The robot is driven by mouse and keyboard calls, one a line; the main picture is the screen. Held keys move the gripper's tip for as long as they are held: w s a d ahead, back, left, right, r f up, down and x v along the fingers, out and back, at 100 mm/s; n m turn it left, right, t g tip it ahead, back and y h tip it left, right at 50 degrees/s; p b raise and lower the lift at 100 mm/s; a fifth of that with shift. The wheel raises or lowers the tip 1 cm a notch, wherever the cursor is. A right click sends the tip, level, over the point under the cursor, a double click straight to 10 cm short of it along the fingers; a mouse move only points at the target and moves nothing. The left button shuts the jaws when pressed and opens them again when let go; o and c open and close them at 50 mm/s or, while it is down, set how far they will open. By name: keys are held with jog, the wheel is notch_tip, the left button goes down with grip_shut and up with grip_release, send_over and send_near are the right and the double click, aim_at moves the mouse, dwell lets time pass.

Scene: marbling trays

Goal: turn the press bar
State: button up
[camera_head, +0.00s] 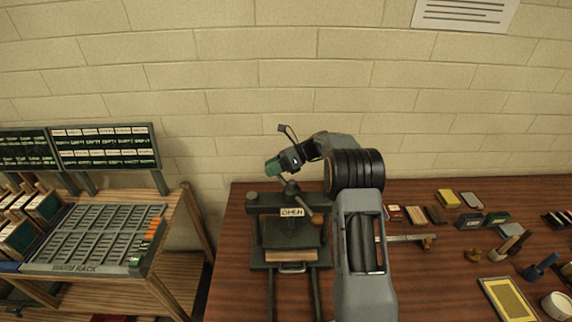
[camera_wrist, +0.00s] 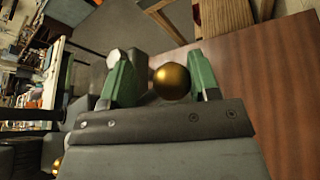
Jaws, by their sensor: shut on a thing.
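The press (camera_head: 262,207) is a dark frame with an "OPEN" sign (camera_head: 292,212) on its front, standing on the brown table. Its press bar (camera_head: 303,203) slants across the top, with a brass ball (camera_head: 317,221) at its lower right end. My gripper (camera_head: 273,166), with green fingers, is above the press's top left and is shut on the bar's upper end, which it largely hides. In the wrist view a brass ball (camera_wrist: 172,82) shows between the green fingers, close to the right one.
A pale block (camera_head: 290,257) lies in the press, above a front handle (camera_head: 292,267). A slotted rack (camera_head: 92,240) stands on a separate bench at left. The brown table (camera_head: 420,280) carries several small blocks, brushes and a yellow-faced frame (camera_head: 508,301) at right.

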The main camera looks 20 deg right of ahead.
jog(key=shift+s+a+f+n+g, duration=0.15)
jog(key=shift+s+a+n+g, duration=0.15)
jog(key=shift+a+n+g, duration=0.45)
jog(key=shift+s+a+f+n+g, duration=0.15)
jog(key=shift+s+a+n+g, duration=0.15)
jog(key=shift+a+n+g, duration=0.45)
jog(key=shift+d, duration=0.2)
jog(key=o, duration=1.2)
jog(key=shift+o, duration=0.2)
jog(key=shift+d+r, duration=0.1)
jog(key=shift+w+r, duration=0.1)
